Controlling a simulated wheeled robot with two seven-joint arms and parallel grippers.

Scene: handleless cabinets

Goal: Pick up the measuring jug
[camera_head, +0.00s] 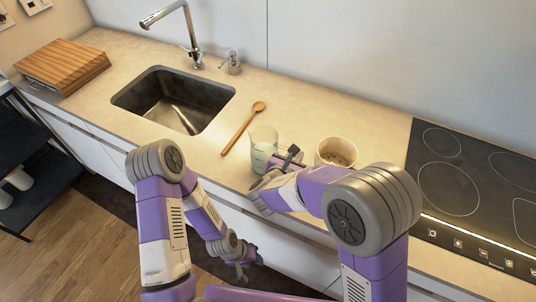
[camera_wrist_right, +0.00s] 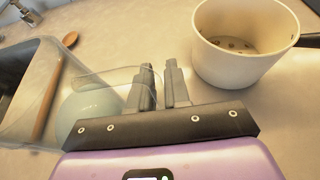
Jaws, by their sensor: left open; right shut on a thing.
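The clear measuring jug (camera_head: 263,137) stands at the counter's front part, right of the sink. It also shows, see-through, at the left of the right wrist view (camera_wrist_right: 62,95). My right gripper (camera_head: 288,157) is at the jug's right side, with its fingers (camera_wrist_right: 163,88) shut on the jug's handle. The fingers hide most of the grip, and I cannot tell whether the jug's base touches the counter. My left gripper (camera_head: 243,262) is open and empty, low in front of the cabinet fronts.
A cream pan (camera_head: 338,151) stands close on the right of my right gripper. A wooden spoon (camera_head: 243,128) lies left of the jug, beside the sink (camera_head: 172,98). A pale green round thing (camera_wrist_right: 88,108) shows through or beside the jug. The hob (camera_head: 470,185) is far right.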

